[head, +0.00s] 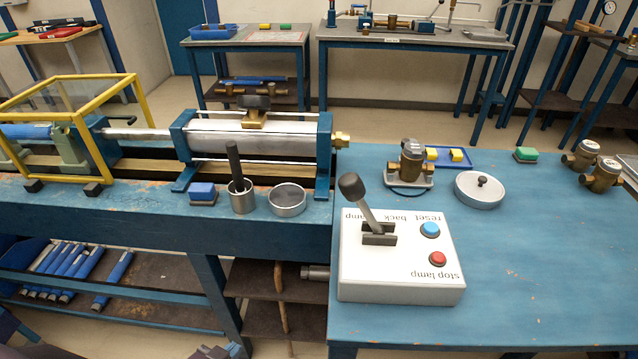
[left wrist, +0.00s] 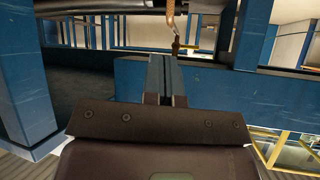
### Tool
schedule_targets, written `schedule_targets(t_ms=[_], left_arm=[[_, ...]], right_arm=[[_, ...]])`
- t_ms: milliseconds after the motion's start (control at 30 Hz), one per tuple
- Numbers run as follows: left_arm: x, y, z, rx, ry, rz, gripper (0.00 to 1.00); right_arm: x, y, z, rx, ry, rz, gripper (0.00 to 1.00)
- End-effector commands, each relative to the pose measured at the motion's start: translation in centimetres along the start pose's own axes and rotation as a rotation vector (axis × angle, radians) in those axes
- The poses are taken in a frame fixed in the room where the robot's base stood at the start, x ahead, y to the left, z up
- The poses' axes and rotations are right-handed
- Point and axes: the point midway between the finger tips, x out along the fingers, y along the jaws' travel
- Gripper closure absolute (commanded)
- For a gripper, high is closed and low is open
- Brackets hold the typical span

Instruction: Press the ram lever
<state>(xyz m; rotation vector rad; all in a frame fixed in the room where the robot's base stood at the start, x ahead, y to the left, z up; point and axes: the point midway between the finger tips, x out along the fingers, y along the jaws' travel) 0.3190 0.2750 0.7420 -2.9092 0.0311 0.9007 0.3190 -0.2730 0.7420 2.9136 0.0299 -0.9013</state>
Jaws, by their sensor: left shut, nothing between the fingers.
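A lever (head: 365,208) with a black knob stands in a dark slotted bracket on a white control box (head: 400,285). It leans up and to the left in the head view. The box has a blue button (head: 430,230) and a red button (head: 438,259). Its printed words appear upside down; "back" and "reset" are beside the lever and blue button. My left gripper (head: 216,351) only just shows at the bottom edge, low and well left of the box, apart from the lever. In the left wrist view its fingers (left wrist: 164,62) are together and empty. My right gripper is out of view.
The blue bench (head: 500,280) has bare room right of the box. A brass meter (head: 411,160) and round lidded dish (head: 480,190) stand behind it. To the left are a cup with a dark handle (head: 242,197), a steel cylinder (head: 250,135) and a yellow-framed guard (head: 135,100).

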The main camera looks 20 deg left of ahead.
Motion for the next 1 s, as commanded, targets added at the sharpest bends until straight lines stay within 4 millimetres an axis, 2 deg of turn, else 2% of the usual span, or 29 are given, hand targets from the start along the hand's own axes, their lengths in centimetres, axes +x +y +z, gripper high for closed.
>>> schedule_targets(t_ms=[267,467,767,1000], left_arm=[[0.0,-0.1,0.0,-0.027,-0.004,0.007,1.00],[1.4,-0.8,-1.8,-0.215,-0.018,0.077,1.00],[3.5,-1.1,-7.8,-0.645,-0.061,0.336,1.00],[3.0,-0.7,-14.6,-0.925,-0.104,0.632,1.00]], right_arm=[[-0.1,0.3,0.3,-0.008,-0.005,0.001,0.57],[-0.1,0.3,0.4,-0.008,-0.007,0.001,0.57],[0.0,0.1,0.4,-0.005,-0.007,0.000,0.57],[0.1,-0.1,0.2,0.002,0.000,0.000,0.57]])
